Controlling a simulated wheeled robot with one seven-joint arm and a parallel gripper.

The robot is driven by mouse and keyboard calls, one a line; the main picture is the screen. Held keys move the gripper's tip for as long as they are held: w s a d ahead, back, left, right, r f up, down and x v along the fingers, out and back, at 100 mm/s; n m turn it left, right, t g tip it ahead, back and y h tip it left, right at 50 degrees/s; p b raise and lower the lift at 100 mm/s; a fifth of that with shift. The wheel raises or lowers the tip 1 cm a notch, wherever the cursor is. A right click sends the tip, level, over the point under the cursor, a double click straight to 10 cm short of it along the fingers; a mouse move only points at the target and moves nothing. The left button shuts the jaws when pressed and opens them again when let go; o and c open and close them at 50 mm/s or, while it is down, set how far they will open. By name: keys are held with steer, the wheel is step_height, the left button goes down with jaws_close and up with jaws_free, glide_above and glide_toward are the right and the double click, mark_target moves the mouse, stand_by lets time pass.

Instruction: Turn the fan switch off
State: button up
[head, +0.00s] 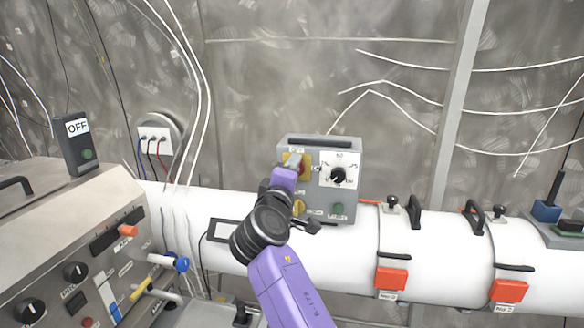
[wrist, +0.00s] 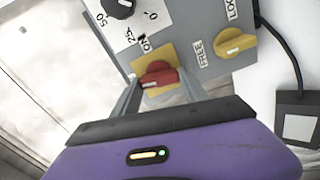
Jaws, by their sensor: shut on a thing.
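A grey control box (head: 319,142) stands on the white pipe. It carries a red rotary switch (wrist: 158,76) on a yellow plate (wrist: 143,66), with an "ON" label beside the plate in the wrist view. No fan label is readable, so I cannot confirm it is the fan switch. My gripper (wrist: 160,84) is shut on the red switch, one finger on each side. In the head view my purple gripper (head: 286,174) reaches the box's upper left and hides most of the switch. The switch handle lies nearly level across the wrist view.
The box also has a black dial (head: 338,174), a yellow knob (wrist: 234,43) and a green button (head: 338,209). A metal console (head: 60,230) is at left, with an "OFF" box (head: 78,143) on it. Red-tagged clamps (head: 391,278) sit along the pipe (head: 430,250).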

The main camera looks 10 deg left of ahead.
steer(key=shift+f+n+p, duration=0.1)
steer(key=shift+n+p, duration=0.45)
steer(key=shift+n, duration=0.65)
steer(key=o, duration=1.4)
steer(key=s+b, duration=0.1)
steer(key=s, duration=0.7)
steer(key=shift+a+b, duration=0.2)
steer(key=shift+b, duration=0.15)
